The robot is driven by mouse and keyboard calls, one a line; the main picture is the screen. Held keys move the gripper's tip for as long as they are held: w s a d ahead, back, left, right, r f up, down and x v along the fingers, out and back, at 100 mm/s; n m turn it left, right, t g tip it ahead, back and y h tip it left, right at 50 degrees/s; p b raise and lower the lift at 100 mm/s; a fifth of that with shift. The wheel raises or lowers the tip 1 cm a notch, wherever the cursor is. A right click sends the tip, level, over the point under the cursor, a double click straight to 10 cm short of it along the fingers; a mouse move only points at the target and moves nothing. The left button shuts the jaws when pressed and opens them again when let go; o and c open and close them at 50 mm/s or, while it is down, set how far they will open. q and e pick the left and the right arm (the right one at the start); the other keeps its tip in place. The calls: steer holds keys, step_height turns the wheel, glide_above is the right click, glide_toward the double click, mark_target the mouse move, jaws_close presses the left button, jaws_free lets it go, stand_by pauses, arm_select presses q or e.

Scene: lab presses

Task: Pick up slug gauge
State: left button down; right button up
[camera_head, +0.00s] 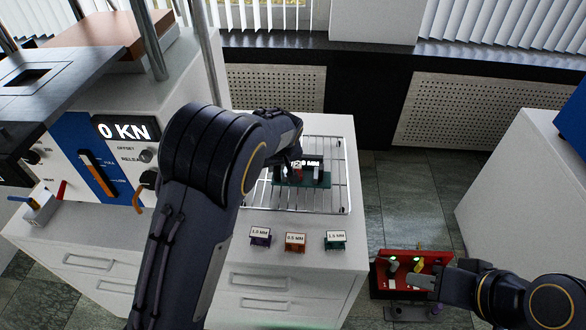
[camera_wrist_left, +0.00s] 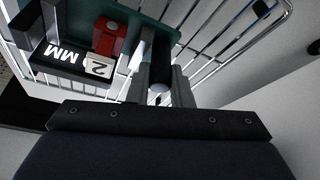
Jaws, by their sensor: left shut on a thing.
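The slug gauge (camera_head: 300,178), a teal base with a black MM display, a red block and a pale upright post, is at the wire rack on the white cabinet. The left wrist view shows its teal base (camera_wrist_left: 160,28), red block and display at upper left. My left gripper (camera_wrist_left: 160,85) is shut on a grey rounded part of the gauge between its fingers. In the head view my left arm hides most of that grip. I cannot tell whether the gauge is lifted off the rack. My right gripper (camera_head: 422,284) is beside the red tray, its jaw opening unclear.
The wire rack (camera_head: 335,200) covers the cabinet's back part. Purple (camera_head: 260,241), orange (camera_head: 295,247) and teal (camera_head: 335,245) holders with MM labels line its front. A press panel (camera_head: 125,128) reading 0 KN stands left. A red tray (camera_head: 440,258) holds small items at right.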

arm_select(q)
steer(key=shift+r, duration=0.15)
steer(key=shift+r, duration=0.4)
steer(key=r, duration=0.2)
steer(key=shift+s+r, duration=0.2)
steer(key=shift+r, duration=0.15)
steer(key=s+d+r+b, duration=0.1)
steer(key=s+d+r, duration=0.1)
steer(key=s+r, duration=0.7)
steer(key=s, duration=0.4)
steer(key=shift+s+r+b, duration=0.15)
steer(key=shift+s+b, duration=0.1)
steer(key=shift+b, duration=0.1)
steer(key=shift+w, duration=0.1)
